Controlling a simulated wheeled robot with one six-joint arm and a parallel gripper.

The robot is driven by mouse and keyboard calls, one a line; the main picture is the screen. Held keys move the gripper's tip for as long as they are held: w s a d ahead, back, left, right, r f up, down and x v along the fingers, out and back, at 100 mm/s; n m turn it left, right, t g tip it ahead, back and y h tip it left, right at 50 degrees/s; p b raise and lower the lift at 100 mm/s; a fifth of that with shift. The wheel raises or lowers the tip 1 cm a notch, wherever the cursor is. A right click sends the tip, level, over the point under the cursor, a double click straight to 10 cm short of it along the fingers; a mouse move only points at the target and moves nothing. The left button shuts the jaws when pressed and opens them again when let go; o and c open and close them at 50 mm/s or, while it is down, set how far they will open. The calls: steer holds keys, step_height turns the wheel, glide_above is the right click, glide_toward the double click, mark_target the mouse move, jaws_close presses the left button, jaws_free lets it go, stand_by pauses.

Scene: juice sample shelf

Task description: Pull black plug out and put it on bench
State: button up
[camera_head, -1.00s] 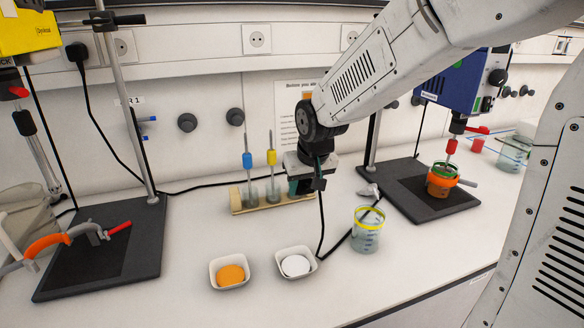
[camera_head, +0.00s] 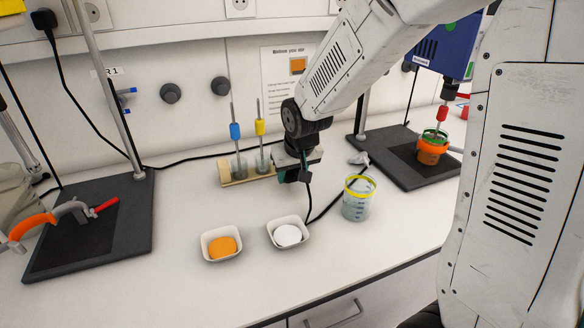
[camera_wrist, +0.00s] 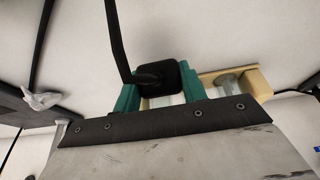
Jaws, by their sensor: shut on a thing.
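My gripper (camera_head: 293,175) is over the bench (camera_head: 185,225), right of the tube rack and behind the white dish. In the wrist view its teal fingers (camera_wrist: 160,100) are shut on a black plug (camera_wrist: 165,78), with its black cable leading away from it. In the head view the plug is mostly hidden by the gripper, and the cable (camera_head: 308,200) runs down to the bench. I cannot tell if the held plug touches the bench. Another black plug (camera_head: 45,18) sits in a wall socket at the upper left.
The tube rack (camera_head: 240,181), white dish (camera_head: 302,240), orange-filled dish (camera_head: 205,248) and yellow-rimmed beaker (camera_head: 358,208) stand near my gripper. Black stand bases (camera_head: 55,262) (camera_head: 385,160) flank them. Clear bench lies left of the rack and along the front.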

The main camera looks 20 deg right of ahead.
steer(key=o, duration=1.3)
steer(key=shift+c, duration=0.2)
steer(key=v, duration=0.7)
steer(key=shift+s+r, duration=0.2)
steer(key=shift+r, duration=0.15)
steer(key=s+d+r+g, duration=0.1)
steer(key=s+r, duration=0.2)
steer(key=s, duration=1)
steer(key=s+d+r+g, duration=0.1)
steer(key=s+d+r, duration=0.1)
steer(key=s, duration=1.1)
steer(key=shift+s+r+g, duration=0.4)
steer(key=shift+r, duration=0.35)
